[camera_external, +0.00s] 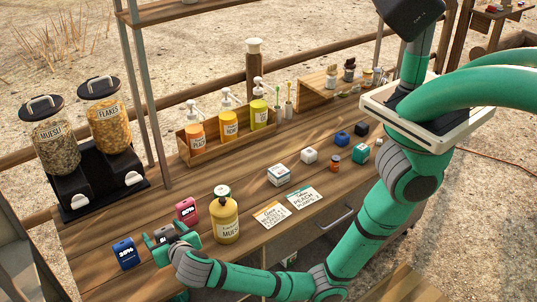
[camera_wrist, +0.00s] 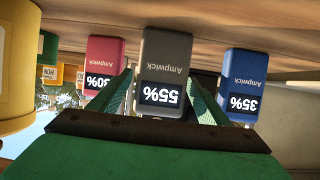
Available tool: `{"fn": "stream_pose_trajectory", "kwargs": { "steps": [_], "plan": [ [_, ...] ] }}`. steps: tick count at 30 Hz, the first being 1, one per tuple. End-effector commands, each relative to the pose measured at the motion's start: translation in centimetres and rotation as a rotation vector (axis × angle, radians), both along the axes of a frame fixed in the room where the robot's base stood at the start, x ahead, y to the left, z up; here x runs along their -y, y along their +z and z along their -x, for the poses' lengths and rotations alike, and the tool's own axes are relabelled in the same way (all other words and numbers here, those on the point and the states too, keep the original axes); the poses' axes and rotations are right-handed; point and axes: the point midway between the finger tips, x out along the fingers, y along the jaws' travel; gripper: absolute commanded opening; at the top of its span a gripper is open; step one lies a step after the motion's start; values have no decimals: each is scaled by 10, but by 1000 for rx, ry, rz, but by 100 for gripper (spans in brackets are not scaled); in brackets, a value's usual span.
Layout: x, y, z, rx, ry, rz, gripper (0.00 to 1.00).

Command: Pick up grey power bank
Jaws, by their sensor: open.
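The grey power bank (camera_wrist: 166,62) stands in the middle of the wrist view, upside down there, with "Ampwick" and a 55% display on its face. My gripper (camera_wrist: 163,88) is open, with one green finger on each side of the grey power bank. Whether the fingers touch it I cannot tell. In the external view my gripper (camera_external: 163,243) is low at the table's front left, and the grey power bank (camera_external: 165,232) shows partly behind it.
A blue power bank (camera_external: 126,253) at 35% stands to the left and a pink-red one (camera_external: 187,211) at 80% to the right. A yellow muesli bottle (camera_external: 225,220) stands close on the right. Cereal dispensers (camera_external: 107,115) and a wooden pump-bottle box (camera_external: 225,140) are farther back.

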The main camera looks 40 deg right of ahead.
Motion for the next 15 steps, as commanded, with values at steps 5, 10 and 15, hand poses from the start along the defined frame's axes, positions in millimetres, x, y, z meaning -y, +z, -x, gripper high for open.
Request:
{"fn": "stream_pose_trajectory", "kwargs": {
  "steps": [5,10,15],
  "plan": [
    [0,-6,-14,0,1,-1,70],
    [0,-6,-16,0,1,-2,70],
    [0,-6,-15,0,2,-1,49]
  ]
}}
